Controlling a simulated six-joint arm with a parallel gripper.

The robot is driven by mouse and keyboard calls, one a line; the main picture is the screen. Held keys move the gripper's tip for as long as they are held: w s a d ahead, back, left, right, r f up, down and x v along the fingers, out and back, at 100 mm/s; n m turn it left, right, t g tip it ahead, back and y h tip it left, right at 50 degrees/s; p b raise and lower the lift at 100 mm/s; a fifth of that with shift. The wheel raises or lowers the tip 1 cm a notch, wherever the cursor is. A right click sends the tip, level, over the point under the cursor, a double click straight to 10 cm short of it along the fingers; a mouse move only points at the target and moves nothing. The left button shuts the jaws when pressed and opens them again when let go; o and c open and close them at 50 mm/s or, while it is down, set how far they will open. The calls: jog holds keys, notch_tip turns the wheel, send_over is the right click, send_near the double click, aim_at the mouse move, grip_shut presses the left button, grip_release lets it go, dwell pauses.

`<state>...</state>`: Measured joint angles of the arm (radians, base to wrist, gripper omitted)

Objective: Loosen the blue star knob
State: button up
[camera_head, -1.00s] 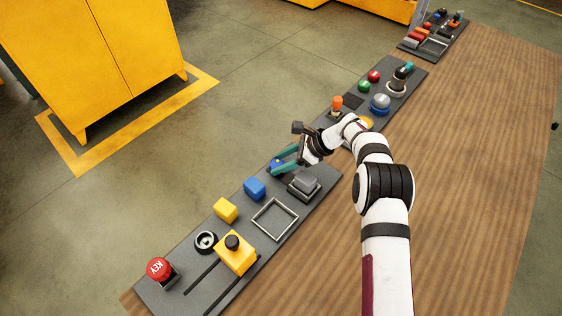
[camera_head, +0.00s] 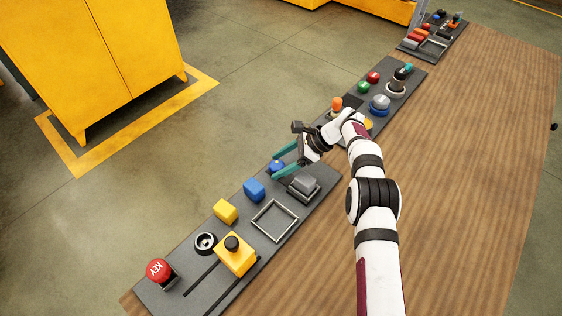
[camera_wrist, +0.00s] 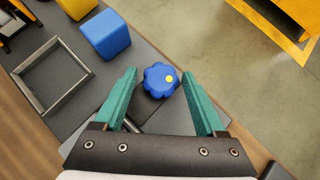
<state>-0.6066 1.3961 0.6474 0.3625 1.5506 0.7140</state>
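My gripper (camera_wrist: 161,92) is open, with a finger on either side of the knob and visible gaps to both. In the head view my gripper (camera_head: 284,164) is over the panel, and the knob (camera_head: 276,166) shows partly between the fingers. I cannot tell the exact height of the fingertips relative to the knob.
A blue block (camera_head: 254,189) and a yellow block (camera_head: 225,210) stand along the same panel. A grey block on a base (camera_head: 304,184) and an empty square frame (camera_head: 275,220) lie close by. A red KEY button (camera_head: 161,270) is at the near end.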

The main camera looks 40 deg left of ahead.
jog(key=shift+o, duration=0.4)
jog(key=shift+w+r, duration=0.1)
jog(key=v, duration=1.2)
